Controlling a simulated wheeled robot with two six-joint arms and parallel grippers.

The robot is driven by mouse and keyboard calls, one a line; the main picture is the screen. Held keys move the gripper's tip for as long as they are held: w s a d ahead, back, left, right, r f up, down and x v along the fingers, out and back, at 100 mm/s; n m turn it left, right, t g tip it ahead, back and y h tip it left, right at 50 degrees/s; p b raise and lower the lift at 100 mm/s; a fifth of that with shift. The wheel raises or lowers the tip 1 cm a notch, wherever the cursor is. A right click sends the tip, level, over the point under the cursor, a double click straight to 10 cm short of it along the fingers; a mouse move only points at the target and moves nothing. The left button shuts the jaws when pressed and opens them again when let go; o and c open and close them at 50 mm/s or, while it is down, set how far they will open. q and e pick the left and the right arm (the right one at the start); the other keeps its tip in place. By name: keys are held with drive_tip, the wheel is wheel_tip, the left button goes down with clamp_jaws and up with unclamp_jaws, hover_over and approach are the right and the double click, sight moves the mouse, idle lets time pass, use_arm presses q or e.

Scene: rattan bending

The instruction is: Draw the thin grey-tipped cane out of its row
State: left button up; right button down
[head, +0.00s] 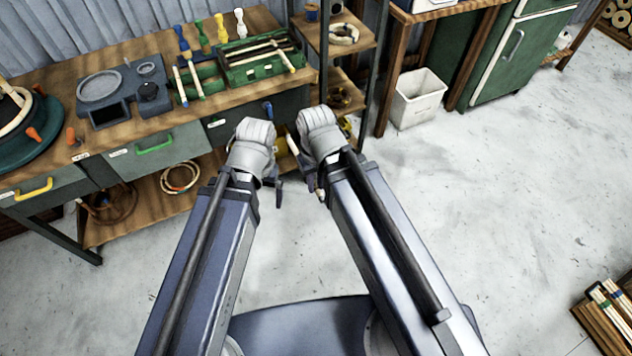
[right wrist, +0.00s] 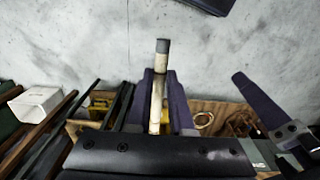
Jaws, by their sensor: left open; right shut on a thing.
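A cream cane with a grey tip (right wrist: 162,50) stands up between the jaws of my right gripper (right wrist: 159,88) in the right wrist view. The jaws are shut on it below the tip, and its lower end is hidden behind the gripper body. In the head view my right gripper (head: 316,180) is in front of the bench over the floor, mostly hidden by its own wrist. My left gripper (head: 277,185) is open just left of it, with nothing visible in it. One of its fingers also shows at the right of the right wrist view (right wrist: 262,104).
A wooden bench (head: 222,100) at the left carries a green tray (head: 232,78), with several sticks in and beside it. A shelf (head: 357,42) stands beyond my grippers. A white bin (head: 415,100) is on the floor. A crate of canes (head: 590,332) is at lower right.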

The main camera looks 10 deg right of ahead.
drive_tip(key=shift+s+r+p, duration=0.1)
drive_tip(key=shift+r+p, duration=0.3)
drive_tip(key=shift+r, duration=0.1)
wheel_tip(320, 180, up, 6)
drive_tip(key=p, duration=0.6)
drive_tip(key=shift+r, duration=0.1)
